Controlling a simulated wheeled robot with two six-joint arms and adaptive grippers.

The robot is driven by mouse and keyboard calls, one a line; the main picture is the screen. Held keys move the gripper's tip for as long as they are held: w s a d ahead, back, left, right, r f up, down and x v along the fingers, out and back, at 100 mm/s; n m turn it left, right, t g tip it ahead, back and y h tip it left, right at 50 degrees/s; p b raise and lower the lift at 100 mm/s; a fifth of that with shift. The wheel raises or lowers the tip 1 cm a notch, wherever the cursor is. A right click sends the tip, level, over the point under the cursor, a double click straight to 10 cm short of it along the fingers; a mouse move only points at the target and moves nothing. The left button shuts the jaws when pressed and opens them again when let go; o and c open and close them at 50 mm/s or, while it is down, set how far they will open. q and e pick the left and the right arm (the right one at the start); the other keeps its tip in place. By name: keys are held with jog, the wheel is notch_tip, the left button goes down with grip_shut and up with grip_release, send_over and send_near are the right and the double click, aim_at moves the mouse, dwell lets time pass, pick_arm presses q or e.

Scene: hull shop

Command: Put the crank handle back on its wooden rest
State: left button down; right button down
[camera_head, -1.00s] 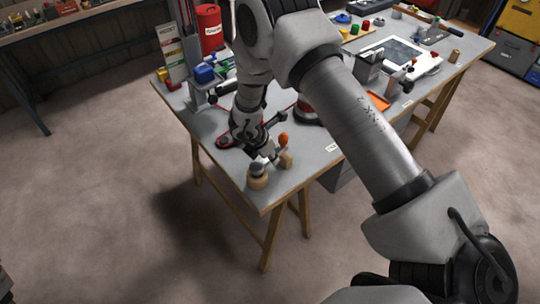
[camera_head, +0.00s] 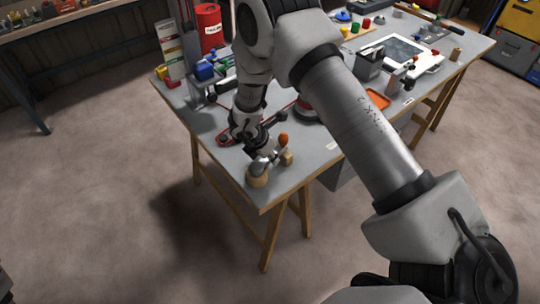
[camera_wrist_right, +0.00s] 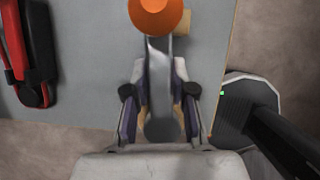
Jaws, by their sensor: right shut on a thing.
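The crank handle has a grey metal arm (camera_head: 266,159) and an orange knob (camera_head: 283,139). In the right wrist view its grey arm (camera_wrist_right: 159,80) runs down from the orange knob (camera_wrist_right: 155,15) to a round grey end between the fingers. My right gripper (camera_wrist_right: 160,112) is shut on the crank handle; in the head view the gripper (camera_head: 261,151) is small and partly dark. The wooden rest shows as two blocks, one under the round end (camera_head: 257,180) and one below the knob (camera_head: 287,160). I cannot tell whether the crank touches them. My left gripper is out of view.
The rest stands near the grey table's (camera_head: 308,172) front corner. A blue item (camera_head: 204,71), an orange tray (camera_head: 377,99) and a tablet-like panel (camera_head: 398,52) are farther back.

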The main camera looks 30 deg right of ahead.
jog(key=shift+f, duration=0.15)
jog(key=c, duration=0.5)
grip_release()
dwell(0.4)
jog(key=shift+r+p, duration=2.8)
jog(key=shift+r, duration=1.3)
jog(key=shift+f, duration=0.1)
